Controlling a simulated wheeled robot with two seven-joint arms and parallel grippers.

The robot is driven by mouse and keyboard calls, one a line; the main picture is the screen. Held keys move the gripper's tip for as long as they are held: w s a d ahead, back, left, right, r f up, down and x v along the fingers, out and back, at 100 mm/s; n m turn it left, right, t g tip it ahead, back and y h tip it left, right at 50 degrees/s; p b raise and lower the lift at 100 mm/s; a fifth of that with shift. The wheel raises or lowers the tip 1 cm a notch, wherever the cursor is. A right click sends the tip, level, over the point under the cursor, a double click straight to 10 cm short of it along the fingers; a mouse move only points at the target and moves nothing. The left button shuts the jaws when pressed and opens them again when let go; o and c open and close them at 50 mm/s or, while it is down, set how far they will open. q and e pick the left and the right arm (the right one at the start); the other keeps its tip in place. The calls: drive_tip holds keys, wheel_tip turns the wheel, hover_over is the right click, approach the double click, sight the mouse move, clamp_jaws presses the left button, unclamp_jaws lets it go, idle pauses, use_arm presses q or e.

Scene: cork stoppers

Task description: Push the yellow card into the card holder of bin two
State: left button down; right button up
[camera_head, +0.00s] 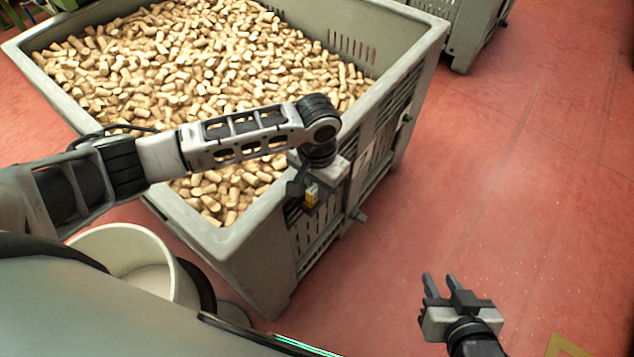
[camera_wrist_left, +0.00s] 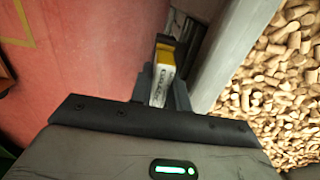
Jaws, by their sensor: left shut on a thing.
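The yellow card (camera_head: 311,197) is a small yellow piece at my left gripper (camera_head: 306,194), beside the outer face of a large grey bin (camera_head: 405,62). In the left wrist view the card (camera_wrist_left: 162,72) is between the two dark fingers, which are shut on it; its face has a pale part with dark lettering. The bin wall (camera_wrist_left: 227,52) is just to the right of the fingers there. I cannot make out the card holder or the bin's number. My right gripper (camera_head: 441,283) is open and empty over the red floor at the lower right.
The bin is full of cork stoppers (camera_head: 190,65). A white bucket (camera_head: 125,245) stands by its near left side. Another grey bin (camera_head: 470,30) is at the top right. The red floor (camera_head: 530,160) to the right is clear.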

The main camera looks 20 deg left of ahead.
use_arm(q)
drive_tip(key=shift+f, duration=0.4)
use_arm(e)
drive_tip(key=shift+w+d, duration=0.1)
drive_tip(key=shift+w, duration=0.15)
use_arm(q)
drive_tip(key=c, duration=1.3)
unclamp_jaws()
drive_tip(key=shift+o, duration=0.2)
drive_tip(key=shift+r, duration=0.1)
wheel_tip(320, 180, up, 16)
drive_tip(key=p, duration=0.1)
use_arm(e)
drive_tip(key=shift+s+d+f, duration=0.1)
drive_tip(key=shift+s, duration=0.15)
use_arm(q)
drive_tip(key=shift+d, duration=0.1)
use_arm(e)
drive_tip(key=shift+w, duration=0.2)
use_arm(q)
drive_tip(key=shift+s+f, duration=0.1)
drive_tip(key=shift+f, duration=0.1)
use_arm(e)
drive_tip(key=shift+r, duration=0.2)
